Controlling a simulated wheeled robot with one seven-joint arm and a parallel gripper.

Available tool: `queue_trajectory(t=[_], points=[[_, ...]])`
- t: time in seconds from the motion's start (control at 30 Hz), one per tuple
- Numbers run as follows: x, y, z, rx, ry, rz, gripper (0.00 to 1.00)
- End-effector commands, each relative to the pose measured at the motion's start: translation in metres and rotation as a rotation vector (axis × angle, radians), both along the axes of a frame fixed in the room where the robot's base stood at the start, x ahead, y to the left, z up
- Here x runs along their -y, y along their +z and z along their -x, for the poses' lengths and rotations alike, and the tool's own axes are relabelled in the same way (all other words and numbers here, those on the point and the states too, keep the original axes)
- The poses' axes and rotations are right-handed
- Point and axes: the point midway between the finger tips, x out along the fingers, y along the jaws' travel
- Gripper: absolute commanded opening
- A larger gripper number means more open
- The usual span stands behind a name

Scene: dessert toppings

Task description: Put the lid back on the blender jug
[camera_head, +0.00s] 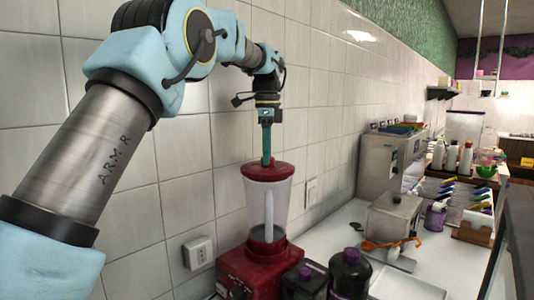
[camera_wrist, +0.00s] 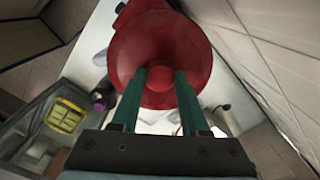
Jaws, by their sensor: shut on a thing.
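The red lid (camera_head: 268,172) is at the top of the clear blender jug (camera_head: 282,205), lined up with its mouth. I cannot tell whether it is fully seated or just above the rim. The jug stands upright on the red blender base (camera_head: 250,267). My gripper (camera_head: 266,160) points straight down from above and is shut on the lid's knob. In the wrist view, the green fingers of my gripper (camera_wrist: 160,78) are on either side of the knob, and the round red lid (camera_wrist: 150,42) hides most of the jug.
Two dark bottles with purple caps, one (camera_head: 351,274) larger, stand right of the base. A metal box (camera_head: 392,217) with an orange spoon (camera_head: 385,244) stands further along the white counter. The tiled wall (camera_head: 225,140) is close behind the blender.

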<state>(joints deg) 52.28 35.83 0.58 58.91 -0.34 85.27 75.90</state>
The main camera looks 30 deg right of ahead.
Motion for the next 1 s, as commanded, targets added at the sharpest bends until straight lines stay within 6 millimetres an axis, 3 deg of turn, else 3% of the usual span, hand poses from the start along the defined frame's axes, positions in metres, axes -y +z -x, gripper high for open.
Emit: queue_trajectory(t=[0.1, 0.13, 0.4, 0.6, 0.8, 1.0], points=[[0.0000, 0.0001, 0.0000, 0.000, 0.000, 0.000, 0.00], [0.0000, 0.0001, 0.0000, 0.000, 0.000, 0.000, 0.47], [0.0000, 0.0001, -0.0001, 0.000, 0.000, 0.000, 0.77], [0.0000, 0.0000, -0.0001, 0.000, 0.000, 0.000, 0.80], [-0.0001, -0.0002, -0.0002, 0.001, 0.000, -0.001, 1.00], [-0.0001, 0.0000, -0.0002, 0.001, 0.000, -0.001, 1.00]])
